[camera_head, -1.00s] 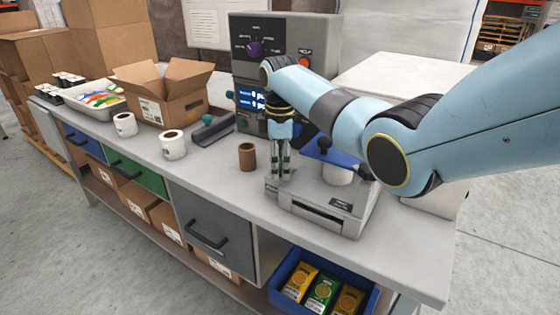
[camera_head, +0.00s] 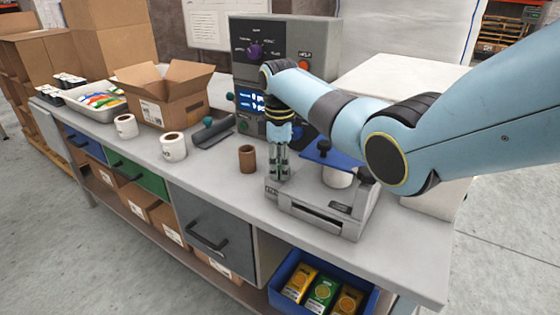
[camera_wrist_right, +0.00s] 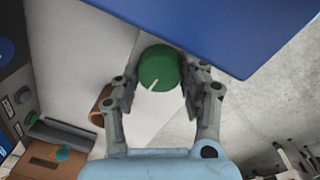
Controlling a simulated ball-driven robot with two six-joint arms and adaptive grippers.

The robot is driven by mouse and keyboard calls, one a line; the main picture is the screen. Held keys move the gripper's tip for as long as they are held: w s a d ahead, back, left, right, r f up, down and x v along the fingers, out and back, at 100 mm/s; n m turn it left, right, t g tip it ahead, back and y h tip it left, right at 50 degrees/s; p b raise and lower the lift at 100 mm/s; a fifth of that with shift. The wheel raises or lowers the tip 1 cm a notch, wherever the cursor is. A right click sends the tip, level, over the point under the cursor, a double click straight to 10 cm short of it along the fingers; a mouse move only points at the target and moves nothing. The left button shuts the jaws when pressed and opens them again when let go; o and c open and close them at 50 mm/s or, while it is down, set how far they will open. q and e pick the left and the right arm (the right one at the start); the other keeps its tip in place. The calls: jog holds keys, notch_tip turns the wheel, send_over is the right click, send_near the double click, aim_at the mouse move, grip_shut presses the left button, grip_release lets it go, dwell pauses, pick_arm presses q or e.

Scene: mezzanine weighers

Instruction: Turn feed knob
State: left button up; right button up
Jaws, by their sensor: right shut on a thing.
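The feed knob (camera_wrist_right: 158,68) is a round green knob with a white pointer line, seen from above in the right wrist view. Its line points toward the lower left of that picture. My right gripper (camera_wrist_right: 158,80) is shut on it, with one finger on each side. In the head view my right gripper (camera_head: 280,172) points down at the left back corner of a grey machine (camera_head: 322,212). There the fingers hide most or all of the knob. My left gripper is not in view.
The tall control panel (camera_head: 290,38) rises behind. White rolls (camera_head: 173,146) and an open carton (camera_head: 165,98) stand farther left.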

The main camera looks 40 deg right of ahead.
jog(key=shift+r+m+p, duration=0.15)
jog(key=shift+m+p, duration=0.75)
jog(key=shift+m, duration=0.3)
jog(key=m+p, duration=0.1)
jog(key=m, duration=0.2)
jog(key=shift+m+p, duration=0.3)
jog(key=m+p, duration=0.1)
jog(key=m, duration=0.2)
jog(key=shift+m, duration=0.3)
jog(key=m, duration=0.4)
jog(key=shift+w+m+g, duration=0.1)
jog(key=shift+m+g, duration=0.2)
jog(key=m, duration=0.4)
jog(key=shift+d, duration=0.1)
jog(key=m, duration=1)
jog(key=shift+d+m+y, duration=0.1)
jog(key=shift+m+y, duration=0.2)
jog(key=shift+m, duration=2.5)
